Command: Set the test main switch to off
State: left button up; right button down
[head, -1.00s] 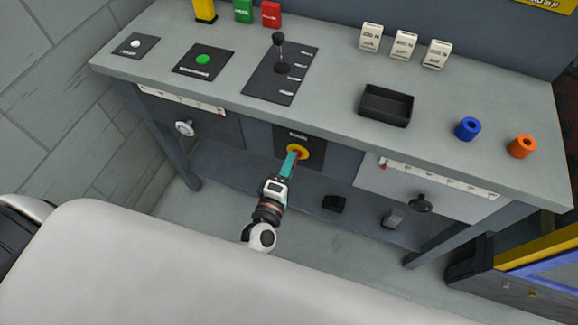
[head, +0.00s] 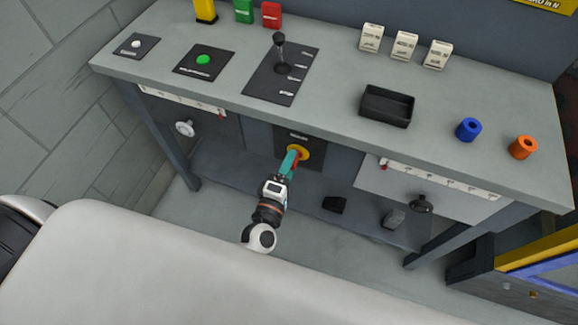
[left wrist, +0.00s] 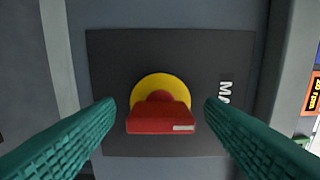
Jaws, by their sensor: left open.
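The main switch is a red rotary handle (left wrist: 162,115) on a yellow round base (left wrist: 161,87), set on a dark plate (left wrist: 110,60) with partly visible lettering. In the head view its yellow base (head: 303,152) shows on the bench front, below the tabletop. My left gripper (head: 291,160) reaches up to it from below. In the left wrist view the teal fingers (left wrist: 161,112) are open, one on each side of the red handle, with gaps between. The handle's white mark lies at the right of its near face. My right gripper is not in view.
Above is the grey bench top (head: 330,120) with a lever panel (head: 262,85), a green button (head: 203,60) and a black tray (head: 386,106).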

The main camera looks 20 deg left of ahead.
pick_arm(q)
jog(key=s+b, duration=0.1)
jog(key=s, duration=1.1)
jog(key=shift+a, duration=0.2)
jog(key=s+a+f+m+g+h+p, duration=0.1)
jog(key=s+f+m+g, duration=0.2)
jog(key=f, duration=0.4)
jog(key=s+f+m+g+p, duration=0.1)
jog(key=f+m+g, duration=0.1)
jog(key=f+m, duration=0.45)
jog(key=s+a+f+m+g+h+p, duration=0.1)
jog(key=s+f+m+g+p, duration=0.15)
jog(key=f, duration=0.55)
jog(key=s+a+f+m+g+y+p, duration=0.1)
jog(key=s+a+f+m+g, duration=0.2)
jog(key=s+f, duration=0.3)
jog(key=s+a+f+m+g+y, duration=0.1)
jog(key=s+a+f+m+g, duration=0.3)
jog(key=s, duration=0.8)
notch_tip(320, 180, down, 3)
jog(key=shift+a+r+m+g+y+p, duration=0.2)
jog(key=shift+m+g+y+p, duration=0.3)
jog(key=shift+g, duration=0.75)
